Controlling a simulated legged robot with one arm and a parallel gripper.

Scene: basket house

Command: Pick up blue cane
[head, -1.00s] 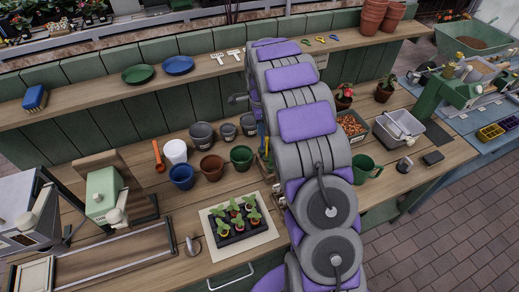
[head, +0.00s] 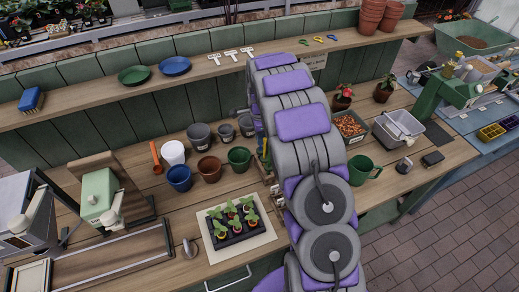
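My purple and grey arm reaches up the middle of the head view and hides part of the bench and back wall. A small grey part, perhaps of my gripper (head: 240,112), sticks out to the left of the arm. The rest of the gripper is hidden, and I cannot see its fingers or whether they hold anything. A thin blue strip (head: 259,126) shows along the arm's left edge, above the bench. I cannot tell whether it is the blue cane. No full cane is in clear view.
Grey pots (head: 199,136), a blue pot (head: 179,178) and a green pot (head: 239,159) stand left of the arm. A seedling tray (head: 235,236) lies nearer. A green mug (head: 361,169) and a grey tub (head: 398,128) are to the right. The upper shelf (head: 110,92) runs behind.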

